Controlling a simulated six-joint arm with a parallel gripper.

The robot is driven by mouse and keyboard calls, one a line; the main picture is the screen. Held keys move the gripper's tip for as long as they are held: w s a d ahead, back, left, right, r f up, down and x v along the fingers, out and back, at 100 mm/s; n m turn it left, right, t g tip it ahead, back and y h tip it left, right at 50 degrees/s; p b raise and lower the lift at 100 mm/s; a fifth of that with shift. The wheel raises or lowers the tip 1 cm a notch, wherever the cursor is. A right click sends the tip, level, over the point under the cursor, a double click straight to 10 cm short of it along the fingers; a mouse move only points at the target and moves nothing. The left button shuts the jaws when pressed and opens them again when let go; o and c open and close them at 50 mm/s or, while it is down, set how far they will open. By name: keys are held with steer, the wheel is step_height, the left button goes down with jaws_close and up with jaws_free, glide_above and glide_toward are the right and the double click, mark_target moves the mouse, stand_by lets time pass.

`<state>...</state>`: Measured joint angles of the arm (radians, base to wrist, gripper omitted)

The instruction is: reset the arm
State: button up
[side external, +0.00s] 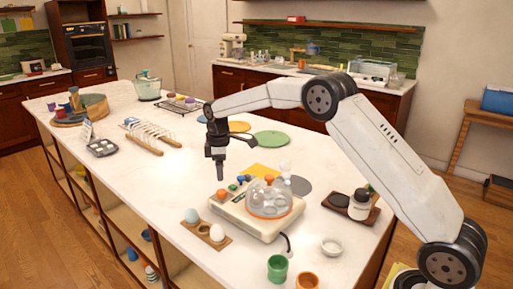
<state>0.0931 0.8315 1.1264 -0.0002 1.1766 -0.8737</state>
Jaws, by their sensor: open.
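My gripper (217,176) points down above the middle of the white island counter (135,205). It is open and empty, as far as this small view shows. It hangs just behind and to the left of a white egg-cooker-like appliance (240,213) with a clear dome (269,200). Orange-brown rounded things show in and on the dome. My arm reaches in from the right edge, over the counter. The gap between the fingertips is too small to make out.
A wooden egg holder (205,235) with a pale blue egg (191,215) and a white egg (217,232) lies near the front edge.

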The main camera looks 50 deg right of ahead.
steer(key=s+a+f+m+t, duration=0.1)
steer(key=s+m, duration=0.3)
steer(key=s, duration=1.1)
steer(key=s+a+f+m+t, duration=0.1)
steer(key=s+a+f+m, duration=0.2)
steer(key=s, duration=1.2)
steer(key=shift+a+m+t, duration=0.3)
steer(key=shift+a+m, duration=0.4)
steer(key=shift+m, duration=0.3)
